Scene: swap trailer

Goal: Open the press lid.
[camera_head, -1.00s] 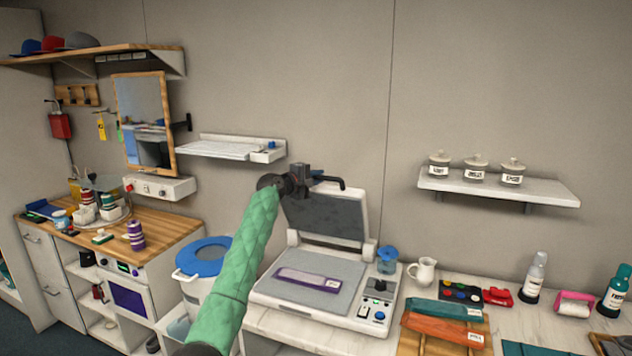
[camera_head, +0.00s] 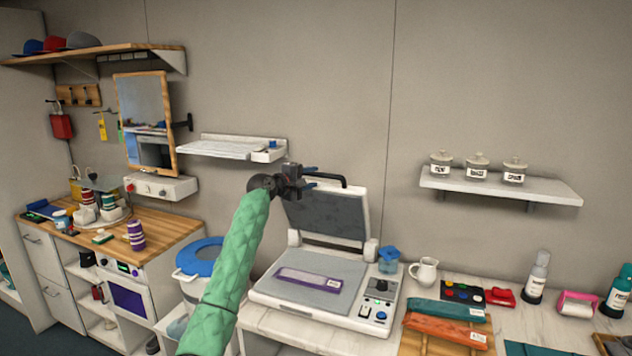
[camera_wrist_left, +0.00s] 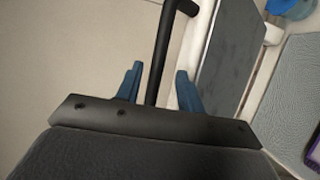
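The press (camera_head: 262,288) stands on the counter with its lid (camera_head: 335,214) raised, tilted back near the wall. The lid's black handle (camera_head: 337,180) juts from its top edge; it also shows in the left wrist view (camera_wrist_left: 163,45). My left gripper (camera_head: 312,178) is at the handle's left end. In the left wrist view its blue fingers (camera_wrist_left: 158,88) are apart, with the handle between them and gaps on both sides. My right gripper is not in view.
A blue-lidded bin (camera_head: 200,258) stands left of the press. A blue-topped jar (camera_head: 388,262), a white pitcher (camera_head: 425,271) and folded cloths (camera_head: 448,322) are to its right. A white wall shelf (camera_head: 225,148) is close behind my left gripper.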

